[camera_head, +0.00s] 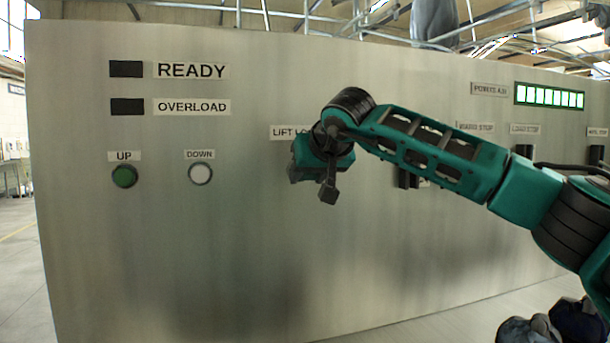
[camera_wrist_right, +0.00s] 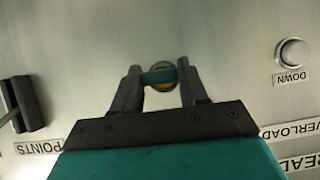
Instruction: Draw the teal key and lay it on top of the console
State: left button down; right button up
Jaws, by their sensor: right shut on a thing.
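The teal key (camera_wrist_right: 156,76) shows in the right wrist view as a teal bar across a round, brass-coloured lock (camera_wrist_right: 162,87). My right gripper (camera_wrist_right: 160,82) is shut on the key, with one dark finger on each side. In the head view my right gripper (camera_head: 300,172) is against the front of the grey metal console (camera_head: 200,260), just below a partly covered "LIFT LO…" label (camera_head: 284,132). My wrist hides the key and lock there. How deep the key sits cannot be seen. My left gripper is not in view.
The console's front carries a green UP button (camera_head: 124,176), a white DOWN button (camera_head: 200,173) and dark READY (camera_head: 126,69) and OVERLOAD (camera_head: 127,107) windows. Dark switches (camera_head: 405,179) stand out right of the gripper. Metal framework shows behind the top edge.

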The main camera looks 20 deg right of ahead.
jog(key=c, duration=0.5)
jog(key=shift+s+b, duration=1.05)
jog(key=shift+s, duration=0.35)
jog(key=shift+s+d+b, duration=0.1)
jog(key=shift+s+b, duration=0.75)
jog(key=shift+s, duration=0.65)
jog(key=shift+s, duration=0.1)
jog(key=s+b, duration=0.1)
jog(key=s, duration=0.3)
jog(key=shift+b, duration=0.4)
jog(key=shift+d, duration=0.1)
